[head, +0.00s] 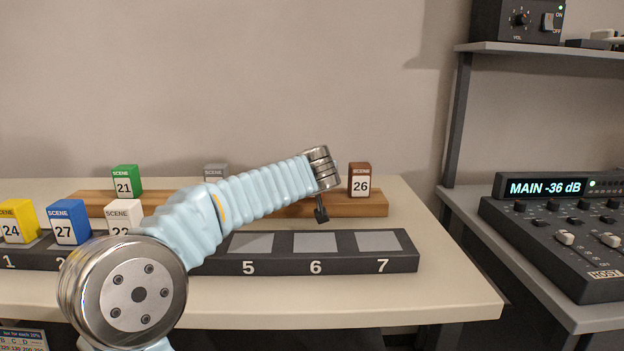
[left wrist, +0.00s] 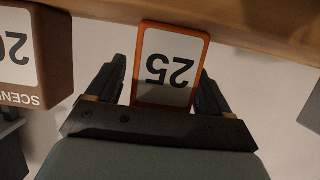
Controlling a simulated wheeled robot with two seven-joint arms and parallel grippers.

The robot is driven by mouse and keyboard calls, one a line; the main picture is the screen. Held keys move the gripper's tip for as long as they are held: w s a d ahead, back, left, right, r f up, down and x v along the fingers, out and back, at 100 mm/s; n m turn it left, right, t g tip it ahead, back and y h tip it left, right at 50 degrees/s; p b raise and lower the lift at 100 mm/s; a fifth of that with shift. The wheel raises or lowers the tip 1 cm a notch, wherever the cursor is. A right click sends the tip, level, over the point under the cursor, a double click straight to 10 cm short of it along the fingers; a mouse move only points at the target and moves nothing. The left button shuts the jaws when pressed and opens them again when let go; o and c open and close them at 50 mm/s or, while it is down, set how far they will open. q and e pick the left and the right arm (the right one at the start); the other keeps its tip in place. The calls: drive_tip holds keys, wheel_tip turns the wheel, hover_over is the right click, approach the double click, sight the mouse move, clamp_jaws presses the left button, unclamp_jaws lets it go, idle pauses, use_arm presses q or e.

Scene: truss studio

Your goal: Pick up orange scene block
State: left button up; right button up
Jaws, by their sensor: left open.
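The orange scene block (left wrist: 172,65), with an orange edge and a white face marked 25, shows upside down in the left wrist view. It stands between the fingers of my left gripper (left wrist: 162,68), which is open with one finger on each side of it. A narrow gap shows beside the block, at least on the left. In the head view my left arm crosses the middle and I cannot make out the orange block there; only a small dark part of the gripper (head: 321,214) shows below the wrist. My right gripper is in neither view.
The brown block 26 (head: 360,180) stands close by on the wooden shelf (head: 375,205); it also shows in the left wrist view (left wrist: 28,55). Green 21 (head: 124,181) and a grey block are on the shelf too. Slots 5, 6 and 7 of the dark rack (head: 345,264) are empty.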

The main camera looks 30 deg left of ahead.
use_arm(q)
drive_tip(key=c, duration=1.1)
